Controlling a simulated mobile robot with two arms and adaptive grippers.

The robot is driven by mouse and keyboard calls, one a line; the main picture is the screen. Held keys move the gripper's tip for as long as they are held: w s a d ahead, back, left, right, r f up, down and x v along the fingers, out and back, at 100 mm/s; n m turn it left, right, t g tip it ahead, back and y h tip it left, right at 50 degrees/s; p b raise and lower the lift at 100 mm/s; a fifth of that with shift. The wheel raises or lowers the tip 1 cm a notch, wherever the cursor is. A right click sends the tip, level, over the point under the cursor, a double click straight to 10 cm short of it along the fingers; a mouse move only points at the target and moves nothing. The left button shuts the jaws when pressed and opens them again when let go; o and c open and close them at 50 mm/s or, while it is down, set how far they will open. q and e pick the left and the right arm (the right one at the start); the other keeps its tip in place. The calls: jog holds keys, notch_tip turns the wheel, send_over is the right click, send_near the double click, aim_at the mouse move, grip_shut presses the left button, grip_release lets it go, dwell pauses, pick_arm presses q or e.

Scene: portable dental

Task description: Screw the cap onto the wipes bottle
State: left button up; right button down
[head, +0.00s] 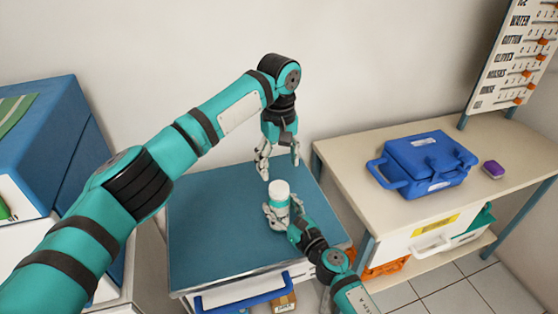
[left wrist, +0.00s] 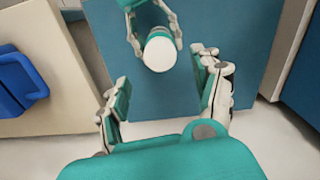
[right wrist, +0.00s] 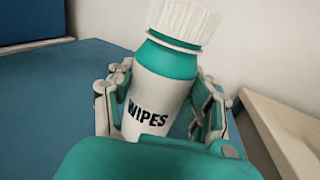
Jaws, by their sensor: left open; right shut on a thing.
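The wipes bottle (right wrist: 150,105) is white and teal with the word WIPES on it. A white ribbed cap (right wrist: 184,22) sits on its top; I cannot tell how tightly. In the head view the bottle with its cap (head: 279,189) stands upright on the blue table top. My right gripper (head: 277,216) is shut around the bottle's body; its fingers also show on both sides in the right wrist view (right wrist: 165,100). My left gripper (head: 279,166) is open and empty, pointing down above and just behind the bottle. In the left wrist view the white cap (left wrist: 160,52) lies beyond the open fingers (left wrist: 163,100).
The blue table top (head: 215,225) is otherwise clear. A beige table (head: 400,220) to the right bears a blue case (head: 425,162) and a small purple item (head: 493,170). A blue cabinet (head: 50,150) stands at the left. A board with labelled rows (head: 515,60) stands at the back right.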

aim_at(279, 187)
pick_arm(q)
jog(key=n, duration=0.3)
jog(key=shift+r, duration=0.1)
jog(key=shift+f, duration=4)
